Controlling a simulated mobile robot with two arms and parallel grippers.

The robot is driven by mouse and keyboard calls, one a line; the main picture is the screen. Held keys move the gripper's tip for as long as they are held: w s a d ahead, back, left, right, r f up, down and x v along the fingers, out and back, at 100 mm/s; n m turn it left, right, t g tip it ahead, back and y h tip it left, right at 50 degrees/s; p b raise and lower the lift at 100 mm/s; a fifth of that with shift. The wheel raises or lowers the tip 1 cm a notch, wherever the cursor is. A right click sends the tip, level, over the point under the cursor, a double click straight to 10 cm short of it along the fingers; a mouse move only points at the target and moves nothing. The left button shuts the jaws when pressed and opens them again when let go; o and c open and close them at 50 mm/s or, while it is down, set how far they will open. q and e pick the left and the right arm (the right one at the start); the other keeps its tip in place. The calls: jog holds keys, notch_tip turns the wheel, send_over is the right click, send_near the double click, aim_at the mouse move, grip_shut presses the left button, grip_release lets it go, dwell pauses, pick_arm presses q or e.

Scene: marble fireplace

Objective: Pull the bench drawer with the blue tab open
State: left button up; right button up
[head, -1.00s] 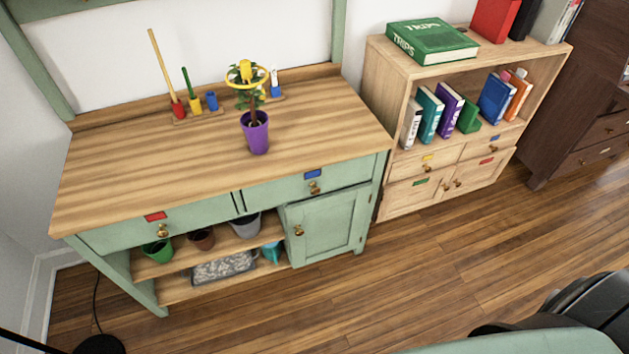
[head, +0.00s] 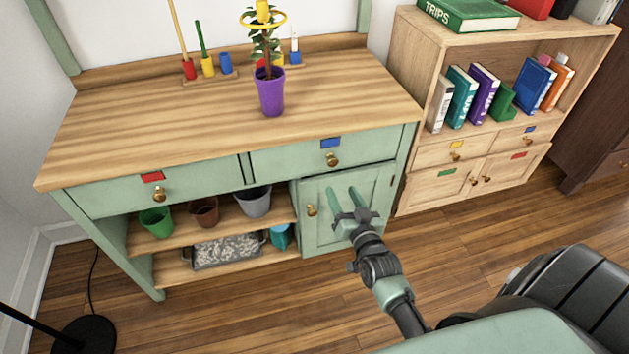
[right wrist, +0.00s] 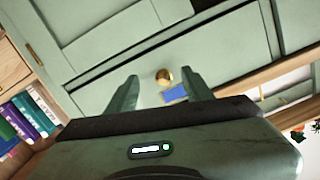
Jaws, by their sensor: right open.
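The bench drawer with the blue tab (head: 270,163) is the right one of two green drawers under the wooden top, and it is closed. Its blue tab (head: 331,142) sits above a round brass knob (head: 332,159). My right gripper (head: 344,190) is open and empty in front of the cabinet door, below that drawer in the head view. In the right wrist view the knob (right wrist: 163,76) appears between the open fingers (right wrist: 159,76), with the blue tab (right wrist: 174,93) beside it. The fingers appear apart from the knob. My left gripper is not in view.
The left drawer has a red tab (head: 152,177). A purple plant pot (head: 271,92) stands on the bench top. The green cabinet door (head: 325,225) is shut. A bookshelf (head: 412,100) stands to the right. Wooden floor is free in front of the bench.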

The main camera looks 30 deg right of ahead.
aim_at(334, 163)
jog(key=shift+t, duration=0.5)
jog(key=w, duration=0.2)
jog(key=w+d+r, duration=0.1)
jog(key=w, duration=0.2)
jog(key=w+d+r+b, duration=0.1)
jog(key=w, duration=0.2)
jog(key=shift+w+d+r, duration=0.1)
jog(key=shift+d+r, duration=0.15)
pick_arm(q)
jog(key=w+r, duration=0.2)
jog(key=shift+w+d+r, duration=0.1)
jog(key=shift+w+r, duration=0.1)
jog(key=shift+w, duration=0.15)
pick_arm(e)
jog(key=shift+c, duration=0.3)
grip_shut()
